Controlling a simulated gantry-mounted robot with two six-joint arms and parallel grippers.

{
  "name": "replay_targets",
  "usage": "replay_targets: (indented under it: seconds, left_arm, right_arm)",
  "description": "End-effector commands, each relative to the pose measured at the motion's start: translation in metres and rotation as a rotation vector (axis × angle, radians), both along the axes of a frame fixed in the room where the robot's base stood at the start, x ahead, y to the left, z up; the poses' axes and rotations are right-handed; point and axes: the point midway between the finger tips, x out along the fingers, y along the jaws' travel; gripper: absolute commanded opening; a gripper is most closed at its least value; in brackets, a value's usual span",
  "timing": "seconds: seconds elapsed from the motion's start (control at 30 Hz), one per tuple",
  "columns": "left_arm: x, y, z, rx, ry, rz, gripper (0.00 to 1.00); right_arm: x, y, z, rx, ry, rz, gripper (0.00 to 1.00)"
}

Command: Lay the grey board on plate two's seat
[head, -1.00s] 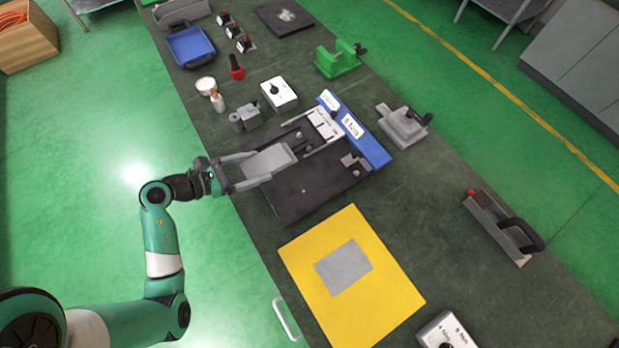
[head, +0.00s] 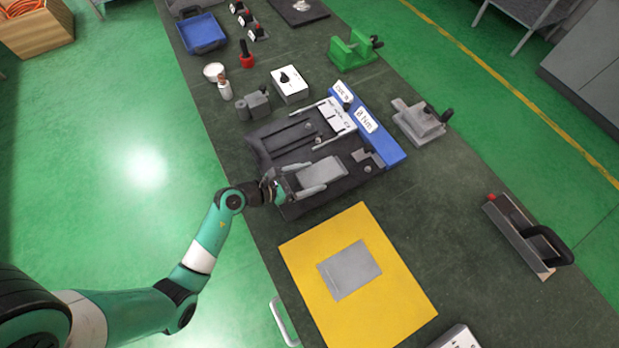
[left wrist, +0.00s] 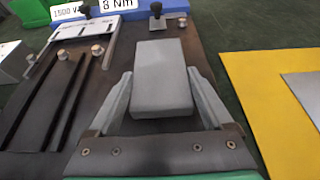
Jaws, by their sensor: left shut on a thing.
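The grey board (head: 323,170) is a thick, light grey rectangle. My left gripper (head: 316,177) is shut on it, with one finger along each side. The board is over the near-right part of the dark fixture (head: 265,150), on the side towards the yellow mat. The fixture's other part, with dark slots (left wrist: 45,95), is uncovered. My right gripper is not in view.
A blue block (head: 390,150) with white labels edges the fixture's far side. A yellow mat (head: 310,265) bearing a flat grey sheet (head: 350,269) lies to the right. A white knob box (head: 289,86) and a grey clamp (head: 419,121) stand nearby.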

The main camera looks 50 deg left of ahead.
Motion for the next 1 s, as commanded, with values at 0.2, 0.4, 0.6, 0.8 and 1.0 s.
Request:
replay_targets:
  seconds: [0.2,0.4,0.6,0.8,1.0]
  left_arm:
    - [0.0,0.0,0.001,0.001,-0.001,0.001,0.29]
    - [0.0,0.0,-0.003,0.001,-0.001,0.0,0.97]
    - [0.0,0.0,-0.002,0.001,-0.001,0.0,1.0]
    - [0.0,0.0,-0.001,0.001,-0.001,0.0,1.0]
    - [-0.022,0.006,0.012,0.0,0.0,0.003,1.0]
  right_arm:
    - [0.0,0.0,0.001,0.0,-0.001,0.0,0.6]
    - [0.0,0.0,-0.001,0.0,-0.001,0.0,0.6]
    - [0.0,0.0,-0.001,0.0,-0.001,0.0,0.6]
    - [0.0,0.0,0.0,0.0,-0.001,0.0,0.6]
    - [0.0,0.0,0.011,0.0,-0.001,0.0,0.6]
